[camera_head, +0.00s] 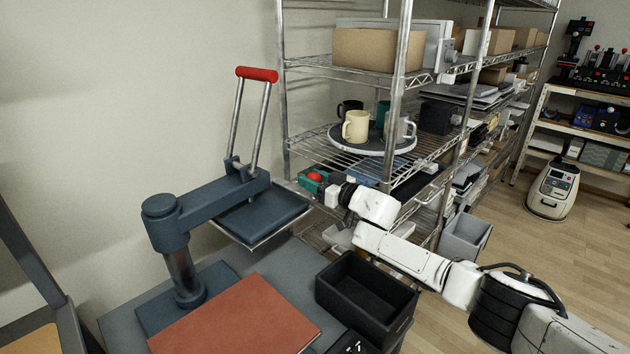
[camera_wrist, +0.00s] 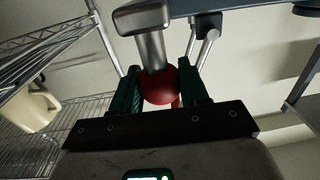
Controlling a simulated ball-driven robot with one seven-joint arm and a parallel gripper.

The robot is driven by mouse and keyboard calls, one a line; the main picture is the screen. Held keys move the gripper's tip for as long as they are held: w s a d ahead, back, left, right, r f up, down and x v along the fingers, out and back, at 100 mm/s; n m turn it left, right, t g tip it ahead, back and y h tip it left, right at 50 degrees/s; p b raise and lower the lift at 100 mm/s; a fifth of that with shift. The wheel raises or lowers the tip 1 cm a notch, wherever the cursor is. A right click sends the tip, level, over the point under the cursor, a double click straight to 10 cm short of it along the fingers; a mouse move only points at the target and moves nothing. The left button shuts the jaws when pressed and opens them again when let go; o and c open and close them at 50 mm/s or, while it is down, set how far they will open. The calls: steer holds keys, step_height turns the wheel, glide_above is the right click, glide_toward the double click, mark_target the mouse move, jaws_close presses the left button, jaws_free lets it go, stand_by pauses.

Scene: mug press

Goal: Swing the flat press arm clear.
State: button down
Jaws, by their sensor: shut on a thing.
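The press has a blue-grey swing arm (camera_head: 210,208) on a round post (camera_head: 182,270), with a flat platen (camera_head: 262,216) under its right end. The arm points right and away from the post, past the orange-brown pad (camera_head: 238,322). A lever with a red grip (camera_head: 257,74) stands raised above it. My gripper (camera_head: 317,184) is just right of the platen, its green fingers shut on a red ball knob (camera_head: 315,177). In the wrist view, the knob (camera_wrist: 160,88) sits between both fingers at the end of a metal stem (camera_wrist: 151,50).
A black open bin (camera_head: 366,296) stands right of the pad, below my arm. A wire shelf rack (camera_head: 398,100) stands close behind my gripper, with mugs (camera_head: 356,126) on a round tray (camera_head: 345,145). Bare wall lies behind the press at left.

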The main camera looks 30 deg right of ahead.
steer(key=c, duration=0.9)
jaws_free()
steer(key=shift+w+d+f, duration=0.1)
steer(key=shift+w+f, duration=0.05)
steer(key=shift+w, duration=0.05)
steer(key=shift+c, duration=0.2)
steer(key=shift+o, duration=0.8)
steer(key=shift+w+f, duration=0.2)
steer(key=shift+w, duration=0.05)
steer(key=shift+o, duration=0.9)
steer(key=shift+s+r, duration=0.1)
steer(key=shift+r, duration=0.05)
steer(key=p+v, duration=0.1)
steer(key=v, duration=0.9)
steer(key=shift+s, duration=0.4)
steer(key=shift+d, duration=0.1)
